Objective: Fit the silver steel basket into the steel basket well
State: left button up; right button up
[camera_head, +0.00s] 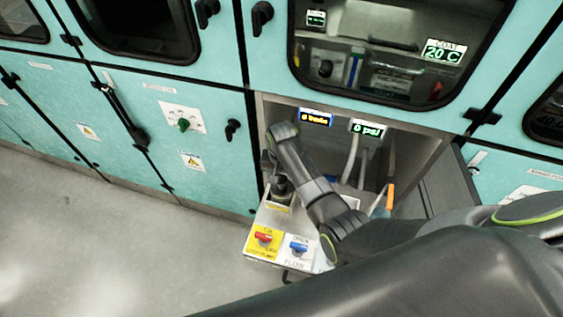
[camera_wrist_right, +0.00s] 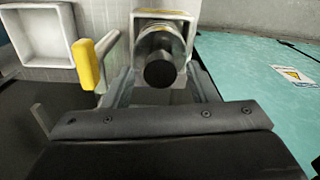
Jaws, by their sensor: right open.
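My right gripper (camera_head: 281,188) points down at the back left of a pull-out tray in the head view. In the right wrist view my right gripper (camera_wrist_right: 163,92) is open, with one finger on each side of a silver cylinder with a dark round end (camera_wrist_right: 160,62). The cylinder stands in or against a pale square housing (camera_wrist_right: 184,20). I cannot tell whether this is the steel basket, or whether the fingers touch it. The basket well cannot be made out for certain. My left gripper is not in view.
A yellow handle (camera_wrist_right: 88,65) and an open white square box (camera_wrist_right: 38,35) are left of the cylinder. Hoses and an orange-tipped tool (camera_head: 390,197) are right of my arm. Floor on the left is clear.

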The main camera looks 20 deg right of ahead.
notch_tip(320, 180, up, 9)
jog(key=shift+r, duration=0.15)
dwell(0.7)
